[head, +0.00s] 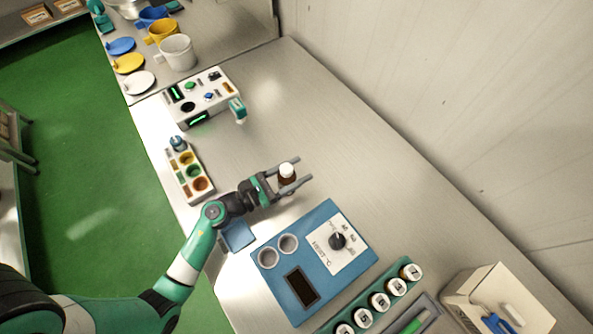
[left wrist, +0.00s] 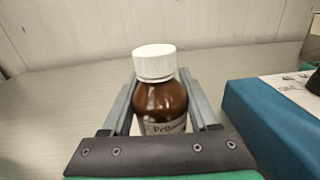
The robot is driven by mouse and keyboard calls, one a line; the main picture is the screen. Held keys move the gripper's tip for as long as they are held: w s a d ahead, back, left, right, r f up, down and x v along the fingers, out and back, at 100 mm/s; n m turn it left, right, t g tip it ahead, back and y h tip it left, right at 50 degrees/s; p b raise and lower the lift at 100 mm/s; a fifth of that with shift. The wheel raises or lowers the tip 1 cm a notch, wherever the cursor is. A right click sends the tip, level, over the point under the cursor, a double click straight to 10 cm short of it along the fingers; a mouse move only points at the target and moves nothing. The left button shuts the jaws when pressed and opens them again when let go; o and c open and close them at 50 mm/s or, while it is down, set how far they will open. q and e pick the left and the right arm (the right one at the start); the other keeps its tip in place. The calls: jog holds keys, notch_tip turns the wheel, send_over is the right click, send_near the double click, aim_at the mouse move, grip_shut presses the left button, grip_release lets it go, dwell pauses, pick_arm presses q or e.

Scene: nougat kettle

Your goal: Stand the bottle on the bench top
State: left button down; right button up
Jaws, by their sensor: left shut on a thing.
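The bottle (head: 287,174) is brown with a white cap and stands upright between the fingers of my left gripper (head: 290,177) in the head view. In the left wrist view the bottle (left wrist: 161,95) shows its white cap and part of a pale label, with a grey finger on each side. My left gripper (left wrist: 161,110) is shut on it. The bench top (head: 330,130) is bare grey metal below and around the bottle. I cannot tell whether the bottle's base touches it, as the gripper hides the base. My right gripper is not in view.
A blue device (head: 318,258) with a knob and two round wells sits just right of the gripper. A tray of coloured cups (head: 190,172) and a white control box (head: 203,97) stand to the left. Several white-capped vials (head: 380,301) stand at the front. The bench beyond the bottle is clear.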

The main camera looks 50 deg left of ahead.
pick_arm(q)
jog(key=shift+f, duration=0.15)
jog(key=shift+c, duration=0.8)
grip_release()
jog(key=shift+s+r, duration=0.15)
jog(key=shift+r, duration=0.05)
jog(key=s, duration=0.3)
jog(key=s+a, duration=0.1)
jog(key=s, duration=0.3)
jog(key=s+a, duration=0.1)
jog(key=s, duration=0.3)
jog(key=shift+s+a, duration=0.15)
jog(key=shift+s, duration=0.1)
